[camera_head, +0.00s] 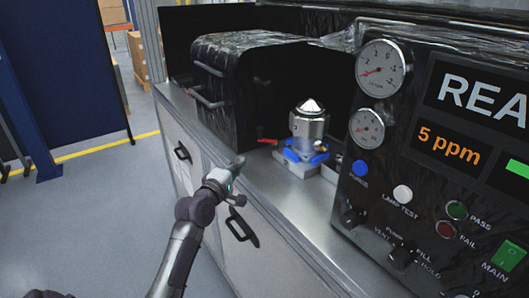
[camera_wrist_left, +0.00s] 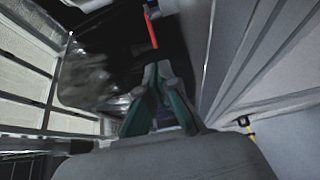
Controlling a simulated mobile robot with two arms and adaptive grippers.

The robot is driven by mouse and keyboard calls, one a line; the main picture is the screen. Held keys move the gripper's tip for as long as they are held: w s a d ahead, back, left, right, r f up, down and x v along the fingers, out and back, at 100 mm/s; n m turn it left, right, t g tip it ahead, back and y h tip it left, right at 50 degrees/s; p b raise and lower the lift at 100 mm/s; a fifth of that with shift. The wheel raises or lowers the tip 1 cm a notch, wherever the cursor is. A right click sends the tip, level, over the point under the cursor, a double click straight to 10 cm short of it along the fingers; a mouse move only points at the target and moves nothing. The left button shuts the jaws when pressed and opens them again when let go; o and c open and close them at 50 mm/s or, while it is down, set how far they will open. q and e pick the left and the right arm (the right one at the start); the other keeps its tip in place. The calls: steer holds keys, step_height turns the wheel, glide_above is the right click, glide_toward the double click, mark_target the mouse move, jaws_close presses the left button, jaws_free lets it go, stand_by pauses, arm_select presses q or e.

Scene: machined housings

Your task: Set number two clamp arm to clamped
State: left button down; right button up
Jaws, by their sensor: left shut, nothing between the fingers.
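A silver machined housing (camera_head: 309,124) with a pointed top stands upright in a fixture with blue clamp parts (camera_head: 292,156) at its base. A red-tipped lever (camera_head: 267,141) sticks out to the left of the fixture. In the left wrist view a red bar (camera_wrist_left: 151,30) shows beyond the fingertips. No number is readable on any clamp arm. My left gripper (camera_head: 240,161) is shut and empty at the bench's front edge, to the left of and nearer than the red lever. It also shows in the left wrist view (camera_wrist_left: 157,68), fingers together, apart from the red bar. My right gripper is not in view.
A black hood (camera_head: 235,75) with handles stands behind and left of the fixture. A dark panel (camera_head: 430,170) with gauges, buttons and knobs stands close on the right. The grey bench top (camera_head: 255,170) is clear in front of the fixture. Cabinet handles (camera_head: 241,226) protrude below.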

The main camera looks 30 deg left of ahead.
arm_select(q)
glide_toward(267, 141)
steer(key=w+a, duration=0.1)
steer(key=w+a+f, duration=0.1)
steer(key=w+a, duration=0.1)
steer(key=shift+w+p, duration=0.1)
steer(key=shift+p, duration=0.25)
steer(key=w+d+p, duration=0.1)
steer(key=w+d, duration=0.1)
steer(key=shift+d+p, duration=0.3)
steer(key=shift+p, duration=0.05)
steer(key=shift+d, duration=0.5)
steer(key=shift+w, duration=0.1)
steer(key=shift+f, duration=0.1)
